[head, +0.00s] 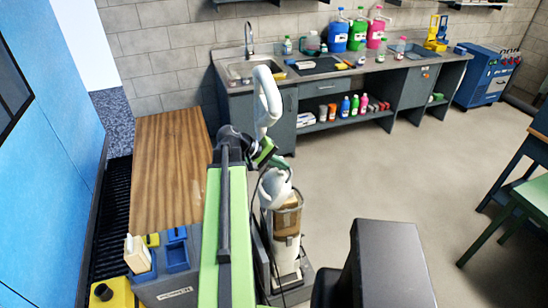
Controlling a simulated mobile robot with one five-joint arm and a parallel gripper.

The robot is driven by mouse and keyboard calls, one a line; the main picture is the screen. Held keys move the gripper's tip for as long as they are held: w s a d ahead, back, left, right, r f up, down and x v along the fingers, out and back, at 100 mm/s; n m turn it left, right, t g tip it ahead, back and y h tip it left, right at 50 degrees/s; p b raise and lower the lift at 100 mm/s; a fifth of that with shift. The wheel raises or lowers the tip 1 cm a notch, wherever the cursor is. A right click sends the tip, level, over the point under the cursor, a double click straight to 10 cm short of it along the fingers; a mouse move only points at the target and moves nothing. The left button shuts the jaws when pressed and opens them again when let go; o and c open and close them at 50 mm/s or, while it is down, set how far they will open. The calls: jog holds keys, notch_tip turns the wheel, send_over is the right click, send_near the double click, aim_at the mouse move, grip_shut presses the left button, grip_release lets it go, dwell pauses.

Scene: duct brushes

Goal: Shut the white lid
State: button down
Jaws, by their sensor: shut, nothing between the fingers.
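A white lid (136,252) stands up, tilted open, at the lower left. It rises from a small blue box (146,271) on a grey surface. My gripper (262,154), small with dark and green parts, is at the end of my arm in the middle of the view. It looks shut and empty. It is above and right of the lid, well apart from it. My green arm link hides part of the area to the right of the boxes.
Another blue box (176,252) and a yellow box (112,294) with a black knob flank the lid's box. A wooden top (168,165) lies behind. A white upright vacuum cleaner (284,235) stands close to my arm. Open floor (400,175) lies to the right.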

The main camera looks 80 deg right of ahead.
jog(key=s+d+f+t+y+b, duration=0.1)
jog(key=s+d+f+t+b, duration=0.1)
jog(key=s+f, duration=0.4)
jog(key=s+d+f+t+y+b, duration=0.1)
jog(key=s+d+f+t+b, duration=0.2)
jog(key=s+d+f+b, duration=0.1)
jog(key=shift+s+f+y+b, duration=0.4)
jog(key=shift+s+f+b, duration=0.5)
jog(key=shift+f, duration=0.85)
jog(key=shift+d, duration=0.1)
notch_tip(320, 180, up, 14)
jog(key=s+d+p, duration=0.1)
jog(key=s+p, duration=0.1)
jog(key=p, duration=1.2)
jog(key=shift+s, duration=0.15)
jog(key=shift+d+f, duration=0.1)
jog(key=shift+f, duration=0.05)
